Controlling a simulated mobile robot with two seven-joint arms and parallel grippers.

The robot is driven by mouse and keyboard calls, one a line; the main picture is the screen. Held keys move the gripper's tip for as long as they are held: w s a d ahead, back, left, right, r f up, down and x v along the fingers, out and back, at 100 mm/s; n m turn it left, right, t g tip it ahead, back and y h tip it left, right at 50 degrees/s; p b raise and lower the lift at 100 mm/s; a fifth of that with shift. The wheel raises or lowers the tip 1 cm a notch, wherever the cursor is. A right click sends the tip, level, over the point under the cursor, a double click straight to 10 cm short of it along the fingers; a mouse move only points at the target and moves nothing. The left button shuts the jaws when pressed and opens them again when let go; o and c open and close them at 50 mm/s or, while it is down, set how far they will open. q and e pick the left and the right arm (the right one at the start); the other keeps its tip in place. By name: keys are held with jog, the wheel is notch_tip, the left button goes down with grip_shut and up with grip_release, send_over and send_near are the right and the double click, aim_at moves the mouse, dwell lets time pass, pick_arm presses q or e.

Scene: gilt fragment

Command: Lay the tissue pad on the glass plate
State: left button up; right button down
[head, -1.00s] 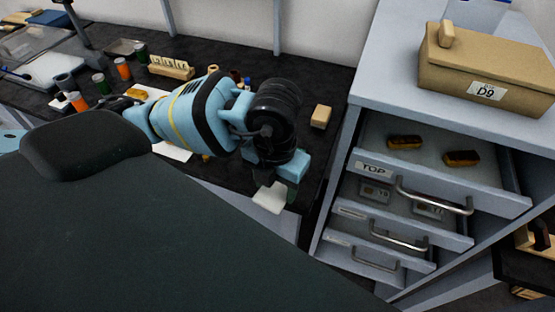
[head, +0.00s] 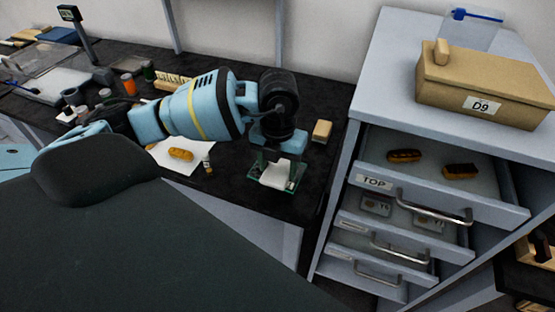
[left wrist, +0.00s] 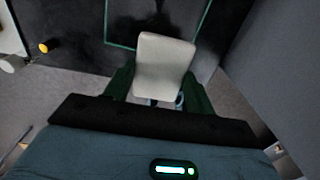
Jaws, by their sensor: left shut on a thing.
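The tissue pad (head: 277,175) is a small off-white square. My left gripper (head: 276,170) is shut on one edge of it, above the front right of the black bench. In the left wrist view the pad (left wrist: 164,66) stands out between the dark green fingers (left wrist: 158,85). The glass plate (left wrist: 122,28) shows there as a thin green outline on the dark bench, just beyond the pad and partly covered by it. In the head view, green edging shows around the pad; whether pad and plate touch I cannot tell. My right gripper is in neither view.
A tan block (head: 322,131) lies just behind my left gripper. A small bottle (head: 207,165) and a white sheet (head: 166,160) with a gilt piece (head: 181,154) are to the left. An open drawer (head: 447,200) of the grey cabinet is at the right.

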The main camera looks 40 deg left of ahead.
pick_arm(q)
jog(key=shift+w+a+f, duration=0.15)
jog(key=shift+w+a, duration=0.6)
jog(key=shift+w, duration=0.25)
jog(key=shift+w+a+f, duration=0.1)
jog(key=shift+w+a, duration=0.6)
jog(key=shift+w, duration=0.3)
jog(key=shift+a+f, duration=0.1)
jog(key=shift+f, duration=1.65)
jog(key=shift+f, duration=0.2)
jog(key=o, duration=1)
jog(key=shift+c, duration=0.2)
jog(key=shift+w+r, duration=0.1)
notch_tip(320, 180, up, 12)
jog(key=shift+r, duration=0.1)
